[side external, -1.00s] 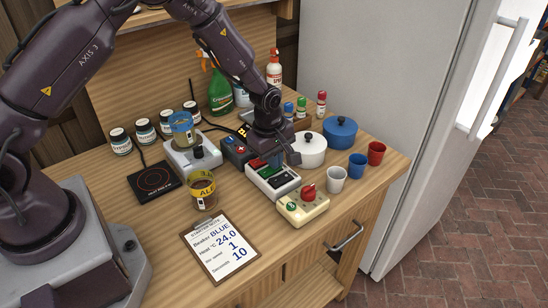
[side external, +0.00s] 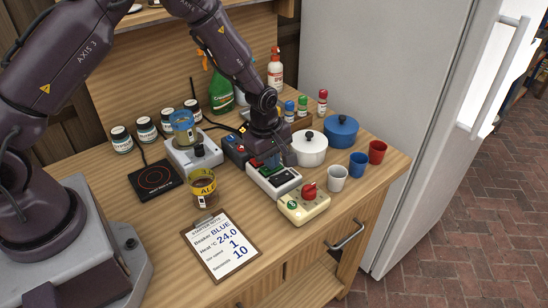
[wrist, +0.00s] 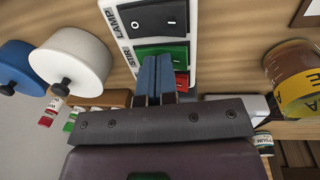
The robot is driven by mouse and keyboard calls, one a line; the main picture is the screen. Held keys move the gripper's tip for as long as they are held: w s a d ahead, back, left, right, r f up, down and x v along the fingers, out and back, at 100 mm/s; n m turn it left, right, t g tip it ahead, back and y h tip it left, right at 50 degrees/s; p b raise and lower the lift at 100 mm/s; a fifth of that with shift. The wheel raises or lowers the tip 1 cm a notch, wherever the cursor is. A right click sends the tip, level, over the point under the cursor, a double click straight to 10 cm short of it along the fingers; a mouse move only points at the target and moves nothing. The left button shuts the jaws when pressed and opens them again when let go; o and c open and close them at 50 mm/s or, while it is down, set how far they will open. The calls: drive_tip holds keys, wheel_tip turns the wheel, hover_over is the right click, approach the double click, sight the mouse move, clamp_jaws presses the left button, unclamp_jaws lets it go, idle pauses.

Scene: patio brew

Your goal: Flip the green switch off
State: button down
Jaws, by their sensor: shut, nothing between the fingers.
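A white switch panel (side external: 289,188) stands on the wooden bench; it also shows in the wrist view (wrist: 107,12). In the wrist view, its green switch (wrist: 180,54) sits beside the label STIR, between a black switch (wrist: 158,18) and a red switch (wrist: 182,82). My gripper (wrist: 155,60) is shut and empty, its blue fingertips over the green switch and hiding its middle. I cannot tell whether they touch it or which way it is tipped. In the side view, my gripper (side external: 268,162) is low over the panel's far half.
A cream box with a red knob (side external: 309,190) stands right of the panel. A white pot (side external: 310,155) and blue pot (side external: 341,135) are behind it. A beaker labelled ALE (side external: 203,190) stands left. Small cups (side external: 337,178) line the right. A clipboard (side external: 222,245) lies in front.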

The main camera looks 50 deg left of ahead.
sight(267, 169)
drive_tip(key=shift+r, duration=0.1)
wheel_tip(267, 169, up, 14)
drive_tip(key=w, duration=0.1)
drive_tip(key=shift+w, duration=0.3)
idle(0.3)
drive_tip(key=s+r+m+t, duration=0.2)
drive_tip(key=s+r+m, duration=0.5)
drive_tip(key=s, duration=0.6)
drive_tip(key=s+r+m+t, duration=0.2)
drive_tip(key=s+r+m, duration=0.6)
drive_tip(key=s+m, duration=0.3)
drive_tip(key=shift+s+d+r, duration=0.15)
drive_tip(key=shift+s+r, duration=0.15)
drive_tip(key=shift+s, duration=0.55)
